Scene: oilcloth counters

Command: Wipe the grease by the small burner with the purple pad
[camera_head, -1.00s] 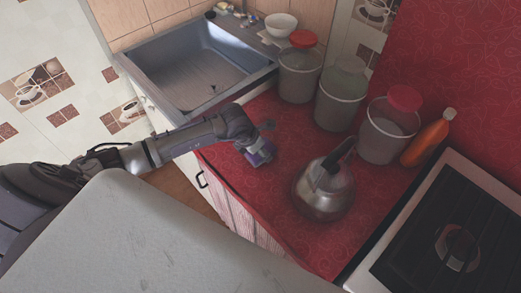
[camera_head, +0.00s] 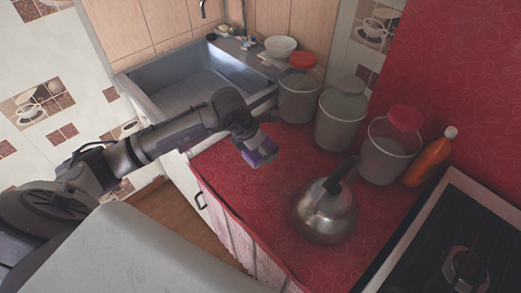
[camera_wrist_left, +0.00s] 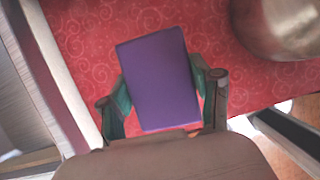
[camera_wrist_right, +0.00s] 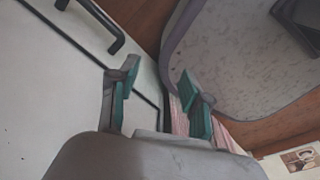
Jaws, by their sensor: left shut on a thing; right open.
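My left gripper (camera_head: 255,147) is shut on the purple pad (camera_wrist_left: 160,80). It holds the pad over the red counter (camera_head: 285,235), left of the steel kettle (camera_head: 325,215). In the left wrist view the pad lies flat between both fingers, with red patterned cloth behind it. I cannot tell whether the pad touches the counter. The stove (camera_head: 440,235) is at the right, with a burner (camera_head: 463,267) near the bottom edge. I cannot make out any grease. My right gripper (camera_wrist_right: 158,85) is open and empty, in front of a pale cabinet front (camera_wrist_right: 60,90).
A sink (camera_head: 185,85) is behind my left arm. Several lidded containers, one grey (camera_head: 340,120), stand along the back of the counter. An orange bottle (camera_head: 430,160) stands near the stove. A black handle (camera_wrist_right: 105,28) shows in the right wrist view.

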